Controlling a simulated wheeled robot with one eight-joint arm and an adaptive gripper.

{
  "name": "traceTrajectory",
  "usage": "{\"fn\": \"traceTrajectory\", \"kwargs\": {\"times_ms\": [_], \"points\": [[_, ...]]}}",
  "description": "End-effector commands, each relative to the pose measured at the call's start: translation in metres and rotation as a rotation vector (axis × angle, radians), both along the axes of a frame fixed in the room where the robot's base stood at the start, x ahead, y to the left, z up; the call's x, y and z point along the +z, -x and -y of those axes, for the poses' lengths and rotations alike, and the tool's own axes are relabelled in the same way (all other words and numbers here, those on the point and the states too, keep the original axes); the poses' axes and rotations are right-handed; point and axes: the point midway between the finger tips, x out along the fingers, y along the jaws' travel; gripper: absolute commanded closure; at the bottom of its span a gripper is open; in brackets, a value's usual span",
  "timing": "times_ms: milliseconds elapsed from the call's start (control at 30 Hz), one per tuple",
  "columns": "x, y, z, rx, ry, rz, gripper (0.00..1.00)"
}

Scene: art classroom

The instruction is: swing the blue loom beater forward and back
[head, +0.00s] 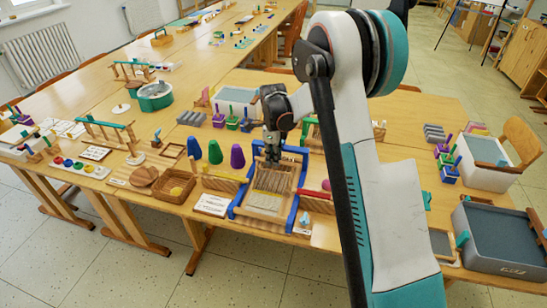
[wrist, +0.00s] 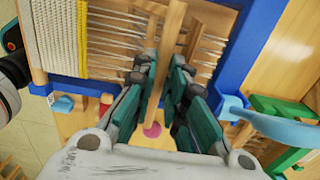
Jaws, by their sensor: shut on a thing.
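The blue loom (head: 234,207) stands at the front edge of the table in the head view, with strung threads and a pale woven part. In the wrist view its blue frame (wrist: 237,58) crosses the right, and cream cloth (wrist: 57,35) lies upper left. My gripper (head: 272,156) is at the loom's far end in the head view. In the wrist view my gripper (wrist: 163,72) has its teal fingers shut on a wooden bar of the beater (wrist: 174,35), which runs between them. The fingers and my arm hide part of the beater, so its exact tilt is unclear.
Several coloured cones (head: 237,156) stand left of the loom, with a wicker basket (head: 174,197) farther left. A white card (head: 212,204) lies close by the loom. A grey bin (head: 492,262) stands at the right. The table around the loom is crowded.

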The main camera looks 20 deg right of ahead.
Motion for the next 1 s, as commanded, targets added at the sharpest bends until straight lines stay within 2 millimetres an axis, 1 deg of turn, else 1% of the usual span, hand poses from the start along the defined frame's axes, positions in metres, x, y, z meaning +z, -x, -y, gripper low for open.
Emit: {"fn": "traceTrajectory", "kwargs": {"times_ms": [33, 67, 100, 133, 467, 567, 667, 1000], "points": [[0.001, -0.001, 0.000, 0.000, 0.001, 0.003, 1.00], [0.001, -0.001, 0.000, 0.000, 0.001, 0.003, 0.83], [0.001, -0.001, 0.000, 0.000, 0.001, 0.003, 0.74], [0.001, -0.001, 0.000, 0.000, 0.001, 0.003, 0.67], [0.001, 0.000, 0.000, 0.000, 0.000, 0.001, 0.67], [0.006, 0.000, 0.000, 0.000, 0.000, 0.001, 0.67], [0.018, 0.000, 0.000, 0.000, 0.000, 0.001, 0.67], [0.085, 0.001, -0.001, 0.000, 0.001, 0.001, 0.67]]}}
